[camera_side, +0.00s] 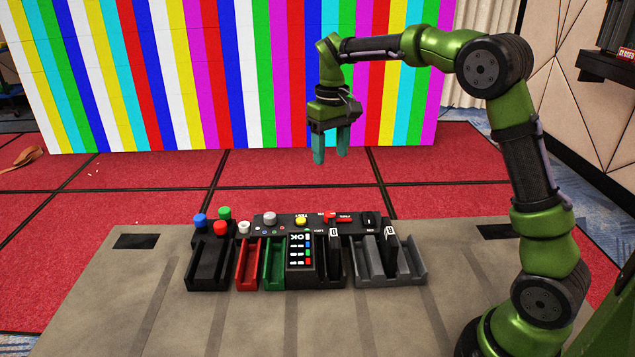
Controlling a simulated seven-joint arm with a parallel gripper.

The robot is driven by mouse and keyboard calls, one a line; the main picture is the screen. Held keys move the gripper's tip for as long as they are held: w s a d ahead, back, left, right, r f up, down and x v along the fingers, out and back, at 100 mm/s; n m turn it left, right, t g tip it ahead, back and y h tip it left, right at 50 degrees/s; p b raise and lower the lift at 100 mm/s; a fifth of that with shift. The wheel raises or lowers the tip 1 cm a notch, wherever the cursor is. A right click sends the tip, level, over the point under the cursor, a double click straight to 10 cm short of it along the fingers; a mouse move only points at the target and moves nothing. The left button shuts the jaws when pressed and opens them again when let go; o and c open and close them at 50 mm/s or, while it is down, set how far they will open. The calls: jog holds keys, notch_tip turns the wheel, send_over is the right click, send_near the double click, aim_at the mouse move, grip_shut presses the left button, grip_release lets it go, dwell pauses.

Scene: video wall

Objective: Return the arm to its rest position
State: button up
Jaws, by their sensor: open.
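My gripper (331,155) hangs from the green arm above the far side of the table, pointing down. Its two teal fingers are apart, with nothing between them. It is in the air, clear of the control panel (285,222) below it. The arm rises from the table's right side and bends over to the left at the top.
On the table (120,300) stand black, red (247,264), green (275,264) and grey (375,272) trays. An "OK" block (301,262) and dark upright modules sit in them. Coloured knobs line the panel. A striped video wall (230,70) stands behind. The table's left side is clear.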

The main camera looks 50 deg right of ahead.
jog(key=shift+r, duration=0.3)
